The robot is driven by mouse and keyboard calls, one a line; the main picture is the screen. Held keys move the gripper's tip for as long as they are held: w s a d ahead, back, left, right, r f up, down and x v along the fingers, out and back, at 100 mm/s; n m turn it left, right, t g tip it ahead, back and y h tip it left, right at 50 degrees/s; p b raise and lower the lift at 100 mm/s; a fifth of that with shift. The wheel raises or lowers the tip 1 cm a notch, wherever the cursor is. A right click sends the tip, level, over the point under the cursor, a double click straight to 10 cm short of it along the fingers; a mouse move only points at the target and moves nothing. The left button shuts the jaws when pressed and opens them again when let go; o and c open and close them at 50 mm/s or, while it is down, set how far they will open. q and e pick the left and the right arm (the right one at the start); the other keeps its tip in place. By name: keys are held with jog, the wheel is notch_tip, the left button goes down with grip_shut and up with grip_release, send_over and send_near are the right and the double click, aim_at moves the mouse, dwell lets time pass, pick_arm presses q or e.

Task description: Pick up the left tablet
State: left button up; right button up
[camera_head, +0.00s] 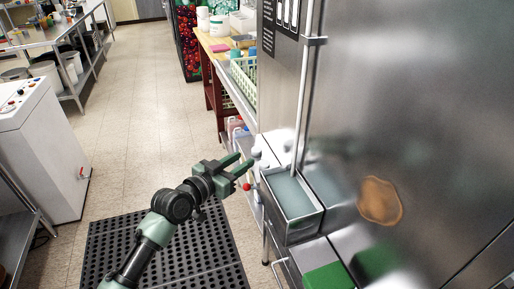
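I cannot make out a tablet in the head view. My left gripper (246,160) reaches in from the lower left, with its two green fingers apart and nothing visible between them. Its fingertips point toward small white bottles (257,158) beside the steel cabinet; I cannot tell whether they touch. A small red round thing (247,187) shows just below the gripper. My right gripper is not in view.
A steel tray of bluish liquid (290,197) stands right of the gripper, against the tall steel cabinet (400,90). A green block (325,277) is at the bottom. A black perforated mat (200,250) lies below. Open floor (130,130) is left; a white machine (40,150) stands beyond.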

aim_at(253, 152)
pick_arm(q)
jog(key=x, duration=0.5)
jog(key=shift+r+p, duration=0.15)
jog(key=shift+p, duration=0.2)
jog(key=shift+w+d, duration=0.25)
jog(key=shift+w, duration=0.15)
grip_shut()
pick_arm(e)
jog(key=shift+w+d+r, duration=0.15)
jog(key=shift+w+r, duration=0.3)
